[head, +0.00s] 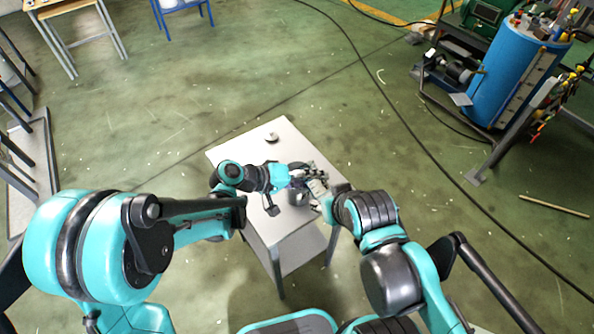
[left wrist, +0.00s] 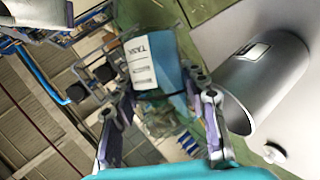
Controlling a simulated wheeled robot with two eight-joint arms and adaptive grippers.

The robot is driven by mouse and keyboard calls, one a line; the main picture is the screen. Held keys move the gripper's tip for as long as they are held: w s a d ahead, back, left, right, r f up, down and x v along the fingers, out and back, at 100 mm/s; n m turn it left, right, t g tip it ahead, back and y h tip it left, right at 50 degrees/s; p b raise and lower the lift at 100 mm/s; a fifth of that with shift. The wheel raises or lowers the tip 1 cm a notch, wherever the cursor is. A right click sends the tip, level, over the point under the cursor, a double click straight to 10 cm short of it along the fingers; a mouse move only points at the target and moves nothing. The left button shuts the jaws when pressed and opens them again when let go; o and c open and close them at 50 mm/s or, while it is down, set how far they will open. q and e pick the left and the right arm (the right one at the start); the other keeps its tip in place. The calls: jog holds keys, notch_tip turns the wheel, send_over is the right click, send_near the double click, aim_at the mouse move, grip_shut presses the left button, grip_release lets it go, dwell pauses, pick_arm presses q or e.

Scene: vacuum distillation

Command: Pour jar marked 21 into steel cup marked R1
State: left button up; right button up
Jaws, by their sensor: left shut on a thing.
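My left gripper (head: 303,175) is over the table. In the left wrist view its two fingers (left wrist: 163,120) are closed on the sides of a blue-tinted jar (left wrist: 172,68) with a white printed label (left wrist: 139,62). The jar's number is not readable. It is held tilted. A grey steel cup (head: 297,198) stands on the table just below the left gripper, and it looks large in the left wrist view (left wrist: 270,82), with a small label. Its mark is not readable. The right arm reaches in close to the left gripper; its fingers are too small and overlapped to judge.
The small white table (head: 243,148) holds a small round pale object (head: 271,137) near its back. The table's left and back parts are mostly clear. A blue tank (head: 510,80) and machinery stand far off at the right, and a wooden table (head: 75,12) at the upper left.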

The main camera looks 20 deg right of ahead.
pick_arm(q)
jog(key=shift+s+r, duration=0.1)
jog(key=shift+s, duration=0.2)
jog(key=shift+w, duration=0.3)
jog(key=shift+s, duration=0.3)
jog(key=shift+w+f, duration=0.2)
jog(key=shift+w, duration=0.1)
jog(key=shift+s, duration=0.15)
pick_arm(e)
jog(key=shift+w+f, duration=0.15)
jog(key=shift+w, duration=0.15)
pick_arm(q)
jog(key=shift+s, duration=0.1)
pick_arm(e)
jog(key=shift+s, duration=0.1)
pick_arm(q)
jog(key=shift+n+b, duration=0.3)
